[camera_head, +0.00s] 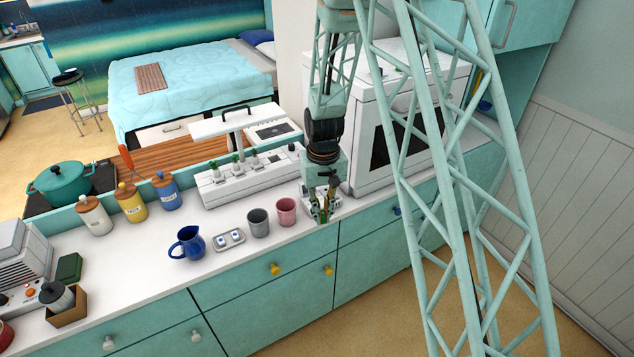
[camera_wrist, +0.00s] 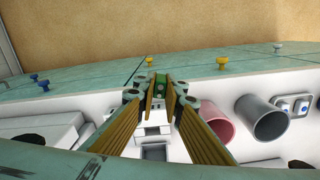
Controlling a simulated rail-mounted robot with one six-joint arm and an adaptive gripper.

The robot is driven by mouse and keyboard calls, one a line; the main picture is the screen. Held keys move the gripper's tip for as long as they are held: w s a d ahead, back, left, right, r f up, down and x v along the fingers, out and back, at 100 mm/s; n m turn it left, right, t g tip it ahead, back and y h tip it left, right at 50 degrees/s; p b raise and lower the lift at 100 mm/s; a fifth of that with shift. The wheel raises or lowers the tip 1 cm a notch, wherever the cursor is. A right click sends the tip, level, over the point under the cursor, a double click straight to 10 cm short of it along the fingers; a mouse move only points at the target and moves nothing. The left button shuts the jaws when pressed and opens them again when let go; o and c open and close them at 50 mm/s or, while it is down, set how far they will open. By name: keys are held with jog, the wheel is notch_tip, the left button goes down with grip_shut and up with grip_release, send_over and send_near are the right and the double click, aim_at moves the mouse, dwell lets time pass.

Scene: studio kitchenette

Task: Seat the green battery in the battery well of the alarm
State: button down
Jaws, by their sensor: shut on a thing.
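My gripper (camera_head: 322,214) points down over the counter near its front edge, just right of the pink cup. In the wrist view my gripper (camera_wrist: 161,88) is shut on the green battery (camera_wrist: 160,79), a small green piece between the fingertips. The fingers hide much of it. A small white device with dark recesses, which looks like the alarm (camera_wrist: 152,133), lies on the counter below the fingers. I cannot make out its battery well clearly, nor whether the battery touches it. In the head view my gripper largely covers this spot.
The pink cup (camera_head: 286,211) and grey cup (camera_head: 258,222) stand close to the left of my gripper. A metal tray (camera_head: 229,239) and blue jug (camera_head: 187,243) are farther left. A white oven (camera_head: 405,130) stands behind to the right. The counter's front edge is close.

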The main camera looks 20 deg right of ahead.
jog(key=shift+w, duration=0.1)
jog(key=w+m, duration=0.1)
jog(key=w+r+m, duration=0.1)
jog(key=m, duration=0.1)
jog(key=shift+w, duration=0.25)
jog(key=w+m, duration=0.1)
jog(key=m, duration=0.1)
jog(key=w+r+m+p, duration=0.1)
jog(key=w+m, duration=0.1)
jog(key=shift+w+m, duration=0.2)
jog(key=shift+m, duration=0.2)
jog(key=w+m, duration=0.1)
jog(key=m, duration=0.1)
jog(key=w+r+m, duration=0.1)
jog(key=shift+w+r+m, duration=0.15)
jog(key=shift+w+m, duration=0.25)
jog(key=shift+w+r+m+p, duration=0.25)
jog(key=shift+w+m, duration=0.3)
jog(key=shift+m, duration=0.3)
jog(key=shift+w+r+m+p, duration=0.1)
jog(key=shift+w+r+m, duration=0.2)
jog(key=shift+w+m, duration=0.4)
jog(key=shift+s+f, duration=0.15)
jog(key=shift+f, duration=0.05)
jog(key=shift+f+b, duration=0.65)
jog(key=shift+f, duration=0.95)
jog(key=shift+f+b, duration=0.75)
jog(key=shift+f, duration=0.25)
